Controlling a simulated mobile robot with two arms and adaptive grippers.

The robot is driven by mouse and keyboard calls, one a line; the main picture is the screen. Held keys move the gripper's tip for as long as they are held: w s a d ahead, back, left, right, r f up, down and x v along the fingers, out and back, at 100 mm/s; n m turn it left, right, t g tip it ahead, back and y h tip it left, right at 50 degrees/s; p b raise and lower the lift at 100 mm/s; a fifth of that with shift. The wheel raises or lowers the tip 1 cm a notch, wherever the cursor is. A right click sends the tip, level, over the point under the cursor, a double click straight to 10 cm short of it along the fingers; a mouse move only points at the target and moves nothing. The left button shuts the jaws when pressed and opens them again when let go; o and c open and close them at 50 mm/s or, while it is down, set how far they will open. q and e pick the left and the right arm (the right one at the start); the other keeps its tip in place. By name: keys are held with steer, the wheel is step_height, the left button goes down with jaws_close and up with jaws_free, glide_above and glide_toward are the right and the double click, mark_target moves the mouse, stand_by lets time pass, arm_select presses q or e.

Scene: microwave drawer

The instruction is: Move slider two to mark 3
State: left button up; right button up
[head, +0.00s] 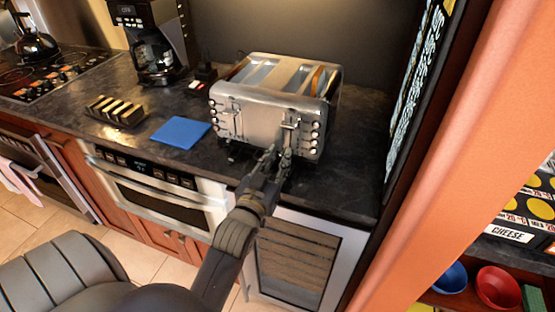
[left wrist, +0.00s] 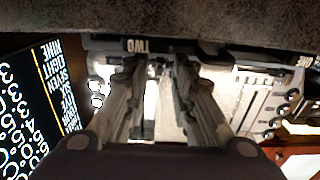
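The silver toaster (head: 255,118) stands on the dark counter, with a lever slot and a column of knobs on each half of its front. My left gripper (head: 279,154) is in front of the right-hand slot, close to the toaster's lower front. In the left wrist view, a "TWO" label (left wrist: 138,45) appears upside down above the fingertips. My left gripper (left wrist: 159,72) has its fingers apart on either side of the bright slot area. Slider two's lever is largely hidden by the fingers, and I cannot tell whether they touch it. Mark 3 is not readable. My right gripper is out of view.
A blue mat (head: 181,132), a toast rack (head: 117,110) and a coffee maker (head: 155,45) stand left of the toaster. A dark board with lettering (head: 415,85) is on the right wall. An orange panel (head: 440,150) bounds the right side.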

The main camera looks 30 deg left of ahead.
arm_select(q)
jaws_close()
steer(key=shift+w+d+r+p, duration=0.1)
steer(key=shift+d+p, duration=0.3)
steer(key=shift+p, duration=0.1)
steer(key=shift+d, duration=0.25)
steer(key=shift+o, duration=2.2)
jaws_free()
steer(key=v, duration=0.7)
steer(key=shift+s, duration=0.2)
